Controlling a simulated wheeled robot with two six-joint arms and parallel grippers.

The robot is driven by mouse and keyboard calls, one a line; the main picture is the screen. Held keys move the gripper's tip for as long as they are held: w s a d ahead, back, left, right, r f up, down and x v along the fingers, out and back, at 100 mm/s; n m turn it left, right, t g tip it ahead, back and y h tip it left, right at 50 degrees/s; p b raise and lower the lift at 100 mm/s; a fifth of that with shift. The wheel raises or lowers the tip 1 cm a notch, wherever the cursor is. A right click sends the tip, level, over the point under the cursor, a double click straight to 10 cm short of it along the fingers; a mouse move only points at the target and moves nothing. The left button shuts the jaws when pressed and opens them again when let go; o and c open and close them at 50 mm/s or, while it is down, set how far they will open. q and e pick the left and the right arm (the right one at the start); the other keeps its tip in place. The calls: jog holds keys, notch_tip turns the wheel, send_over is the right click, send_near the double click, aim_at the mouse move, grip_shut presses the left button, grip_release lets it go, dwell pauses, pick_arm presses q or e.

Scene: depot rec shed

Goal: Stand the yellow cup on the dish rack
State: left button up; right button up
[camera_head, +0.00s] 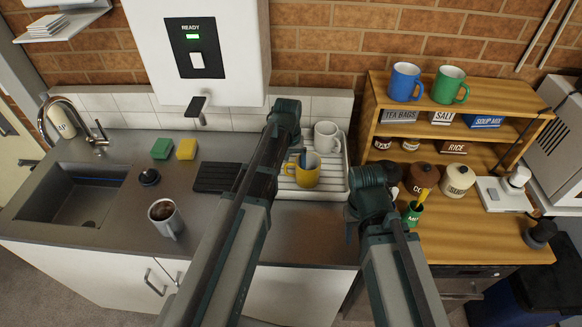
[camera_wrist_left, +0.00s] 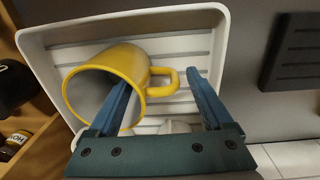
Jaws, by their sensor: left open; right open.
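In the left wrist view the yellow cup (camera_wrist_left: 135,62) fills the left side of the rack (camera_wrist_left: 215,22). My left gripper (camera_wrist_left: 156,78) is open, its fingers either side of the cup's handle; one finger overlaps the cup's wall, and I cannot tell whether it touches. In the head view my left gripper (camera_head: 302,158) is partly hidden by its arm. My right gripper (camera_head: 349,232) is mostly hidden by its wrist, low over the counter, apart from the cup.
A white mug (camera_head: 326,136) stands at the back of the rack. A black ribbed mat (camera_head: 212,177) lies left of it. A grey mug (camera_head: 165,217) with dark contents stands near the sink (camera_head: 65,195). A wooden shelf unit (camera_head: 480,150) with mugs and jars is at right.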

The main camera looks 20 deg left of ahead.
pick_arm(q)
notch_tip(320, 180, up, 10)
jog(key=p, duration=0.9)
jog(key=shift+a+r, duration=0.15)
jog(key=s+d+m, duration=0.3)
jog(key=s+d, duration=0.3)
jog(key=s, duration=0.3)
jog(key=s+d+m+y, duration=0.1)
jog(key=s+d+m, duration=0.2)
jog(key=s, duration=0.7)
jog(key=d, duration=0.2)
jog(key=shift+d+y, duration=0.3)
jog(key=shift+d, duration=0.05)
notch_tip(320, 180, down, 7)
jog(key=b, duration=0.6)
jog(key=shift+r, duration=0.2)
